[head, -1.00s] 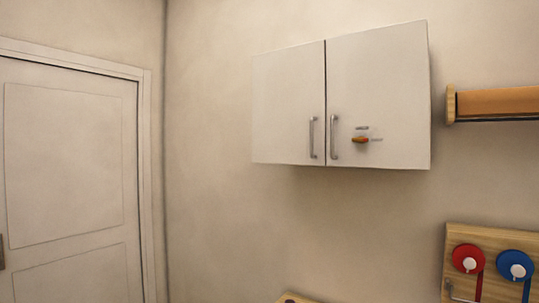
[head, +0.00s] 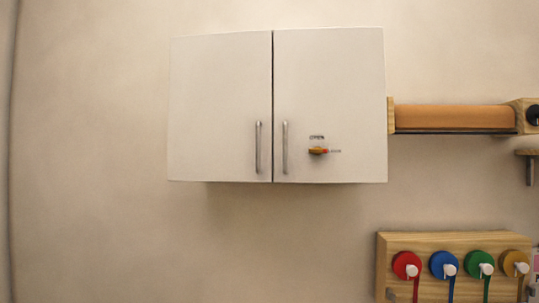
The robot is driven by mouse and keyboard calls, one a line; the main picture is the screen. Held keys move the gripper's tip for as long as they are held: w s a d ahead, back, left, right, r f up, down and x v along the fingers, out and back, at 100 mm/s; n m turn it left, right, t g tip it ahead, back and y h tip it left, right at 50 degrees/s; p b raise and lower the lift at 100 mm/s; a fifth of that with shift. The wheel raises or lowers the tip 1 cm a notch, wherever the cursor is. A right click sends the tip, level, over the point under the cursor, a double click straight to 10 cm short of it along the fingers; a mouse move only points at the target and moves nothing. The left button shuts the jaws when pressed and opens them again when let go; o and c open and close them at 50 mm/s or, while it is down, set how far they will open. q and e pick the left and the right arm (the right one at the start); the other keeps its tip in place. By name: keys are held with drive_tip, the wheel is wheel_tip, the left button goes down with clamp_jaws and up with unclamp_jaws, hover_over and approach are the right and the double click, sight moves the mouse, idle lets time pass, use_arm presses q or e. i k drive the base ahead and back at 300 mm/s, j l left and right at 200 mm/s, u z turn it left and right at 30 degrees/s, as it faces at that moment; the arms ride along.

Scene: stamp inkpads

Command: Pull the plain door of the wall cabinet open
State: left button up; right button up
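The white wall cabinet hangs on the beige wall in the head view, with two doors side by side, both shut. The plain door (head: 215,105) is the left one, with only a vertical metal handle (head: 258,148) near its inner edge. The right door (head: 335,90) has a matching handle (head: 285,148) and a small orange turn knob (head: 317,151) with small labels above and beside it. Neither of my grippers shows in the head view.
To the right of the cabinet is an orange roll on a wooden wall holder (head: 455,117). Below it, a wooden board (head: 395,245) carries red, blue, green and yellow round reels with hanging straps. The wall below and left of the cabinet is bare.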

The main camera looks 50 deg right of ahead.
sight(220, 97)
drive_tip(key=i+j+z, duration=0.1)
drive_tip(key=i+z, duration=0.25)
drive_tip(key=z, duration=0.15)
drive_tip(key=i+j+z, duration=0.25)
drive_tip(key=z, duration=0.25)
drive_tip(key=i, duration=0.1)
